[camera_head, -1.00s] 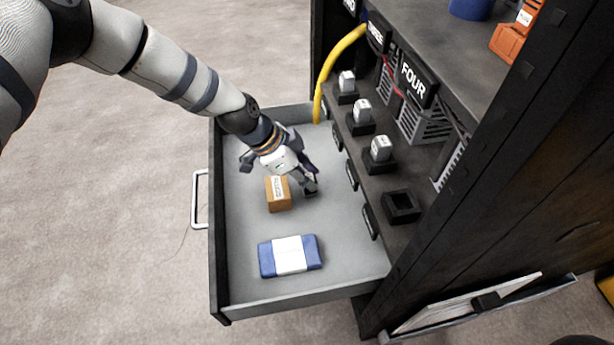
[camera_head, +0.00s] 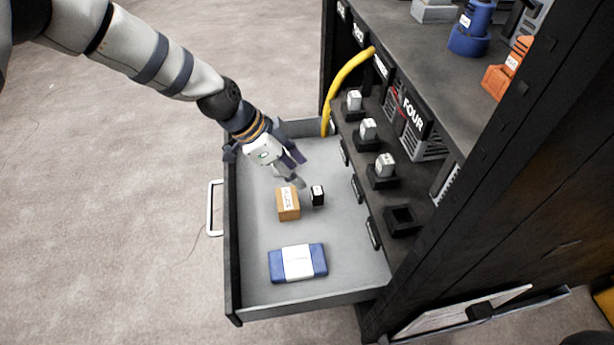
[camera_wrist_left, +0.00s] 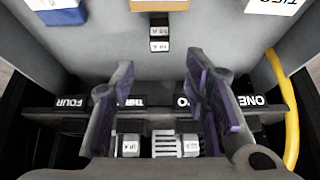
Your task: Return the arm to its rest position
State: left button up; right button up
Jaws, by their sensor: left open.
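My left arm reaches in from the upper left of the head view. Its gripper (camera_head: 298,168) is open and empty over the far part of the open drawer (camera_head: 345,262). A small black block (camera_head: 317,196) with a white label stands on the drawer floor just beyond the fingertips, apart from them. In the left wrist view the two fingers (camera_wrist_left: 160,72) are spread wide, and the black block (camera_wrist_left: 159,34) lies beyond the gap between them. My right gripper is in neither view.
A brown box (camera_head: 288,205) and a blue-and-white pack (camera_head: 298,263) lie in the drawer. Above it, a cabinet ledge holds several grey-white blocks in black sockets, one empty socket (camera_head: 401,220), and a yellow hose (camera_head: 345,82). Open floor (camera_head: 110,220) lies left of the drawer handle (camera_head: 212,208).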

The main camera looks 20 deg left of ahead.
pick_arm(q)
jog(key=shift+p+v, duration=0.3)
jog(key=shift+v, duration=1.15)
jog(key=shift+r, duration=0.1)
